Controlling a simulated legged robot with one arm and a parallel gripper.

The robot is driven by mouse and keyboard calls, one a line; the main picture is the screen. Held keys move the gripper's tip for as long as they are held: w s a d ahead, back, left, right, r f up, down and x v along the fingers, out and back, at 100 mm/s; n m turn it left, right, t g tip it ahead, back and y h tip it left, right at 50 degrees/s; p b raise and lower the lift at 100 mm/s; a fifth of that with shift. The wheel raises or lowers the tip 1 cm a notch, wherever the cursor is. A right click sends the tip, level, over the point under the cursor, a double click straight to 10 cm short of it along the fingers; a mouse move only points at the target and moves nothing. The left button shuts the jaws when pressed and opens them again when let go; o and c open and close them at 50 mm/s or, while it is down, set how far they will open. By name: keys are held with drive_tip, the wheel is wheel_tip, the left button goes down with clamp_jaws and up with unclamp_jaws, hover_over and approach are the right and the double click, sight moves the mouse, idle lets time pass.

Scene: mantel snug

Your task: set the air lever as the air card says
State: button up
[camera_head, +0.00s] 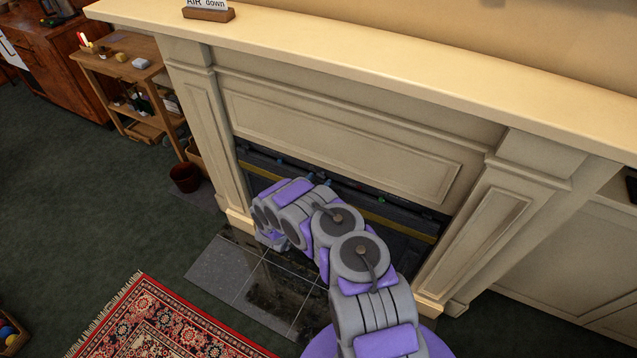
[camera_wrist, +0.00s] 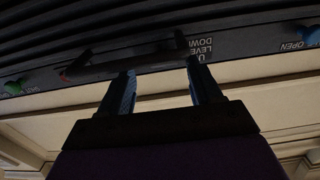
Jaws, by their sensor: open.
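The air card (camera_head: 206,4) stands in a wooden holder on the mantel shelf, cut by the top edge of the head view; its visible words read "AIR down". In the wrist view, a dark bar that looks like the air lever (camera_wrist: 120,64) lies along the grate's front strip. Its right end is beside the upside-down labels, where LEVEL and DOWN can be read and a third is partly hidden. My gripper (camera_wrist: 161,68) is open, its two fingertips close to the bar; I cannot tell whether they touch it. In the head view my arm hides the gripper and lever.
A green knob (camera_wrist: 14,87) and a blue knob (camera_wrist: 311,36), near the word OPEN, flank the bar. The fireplace surround (camera_head: 190,110) rises around the opening. A tiled hearth (camera_head: 215,270), patterned rug (camera_head: 150,325), dark red pot (camera_head: 185,178) and wooden shelf unit (camera_head: 115,65) are nearby.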

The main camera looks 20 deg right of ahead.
drive_tip(key=shift+w+d, duration=0.25)
drive_tip(key=shift+w, duration=0.05)
drive_tip(key=shift+w+a+r, duration=0.15)
drive_tip(key=shift+w+a, duration=0.1)
drive_tip(key=shift+w, duration=0.05)
drive_tip(key=shift+d, duration=0.55)
drive_tip(key=shift+c, duration=1.4)
drive_tip(key=shift+a, duration=0.3)
drive_tip(key=c, duration=0.8)
